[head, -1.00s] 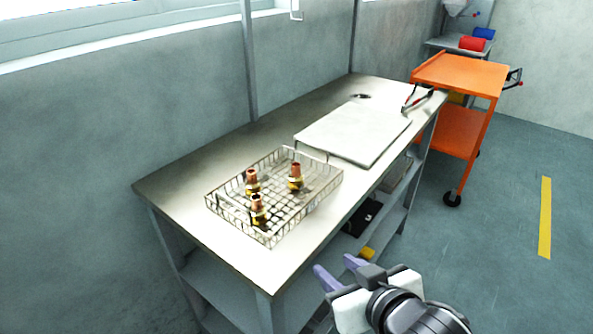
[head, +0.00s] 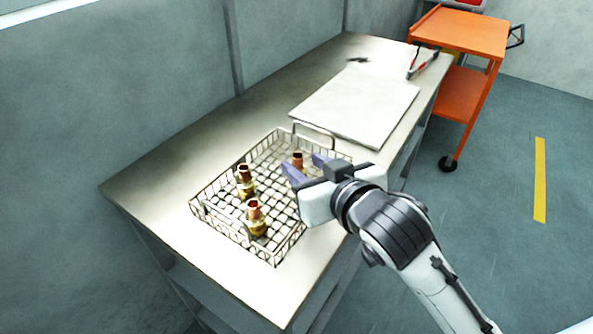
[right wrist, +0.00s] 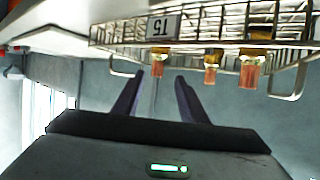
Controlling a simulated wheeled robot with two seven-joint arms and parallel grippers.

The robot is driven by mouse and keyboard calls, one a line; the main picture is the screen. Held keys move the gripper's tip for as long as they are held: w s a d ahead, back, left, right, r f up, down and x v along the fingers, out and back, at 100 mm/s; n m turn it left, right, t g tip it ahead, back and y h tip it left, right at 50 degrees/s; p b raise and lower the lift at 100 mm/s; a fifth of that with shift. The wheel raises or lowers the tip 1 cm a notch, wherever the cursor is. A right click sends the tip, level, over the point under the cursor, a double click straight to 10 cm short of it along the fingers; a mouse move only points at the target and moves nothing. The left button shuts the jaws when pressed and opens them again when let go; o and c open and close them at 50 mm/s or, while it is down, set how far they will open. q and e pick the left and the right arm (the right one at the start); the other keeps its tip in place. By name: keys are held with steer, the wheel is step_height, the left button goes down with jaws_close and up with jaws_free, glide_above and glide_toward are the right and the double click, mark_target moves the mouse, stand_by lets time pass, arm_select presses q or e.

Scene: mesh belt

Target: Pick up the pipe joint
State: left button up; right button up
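Three copper and brass pipe joints stand upright in the wire basket (head: 222,232): one at the back left (head: 245,178), one at the front (head: 255,215), and one at the right (head: 298,158), partly hidden by my right gripper. My right gripper (head: 306,168) is open and empty, its purple fingers over the basket's right side, near the right joint. In the right wrist view, which looks upside down, the fingers (right wrist: 159,77) are apart. One joint (right wrist: 158,63) lines up between their tips; two others (right wrist: 211,72) (right wrist: 249,71) are off to the right. My left gripper is not in view.
The basket has raised wire walls and end handles, and a small tag (right wrist: 164,27). It rests on a metal workbench (head: 160,180). A pale flat board (head: 355,105) lies behind it, with red-handled pliers (head: 422,65) beyond. An orange cart (head: 465,35) stands at the back right.

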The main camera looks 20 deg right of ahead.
mark_target(300, 159)
steer(key=x, duration=0.5)
steer(key=shift+w+d+f, duration=0.1)
steer(key=shift+w+d, duration=0.15)
steer(key=shift+w, duration=0.1)
jaws_close()
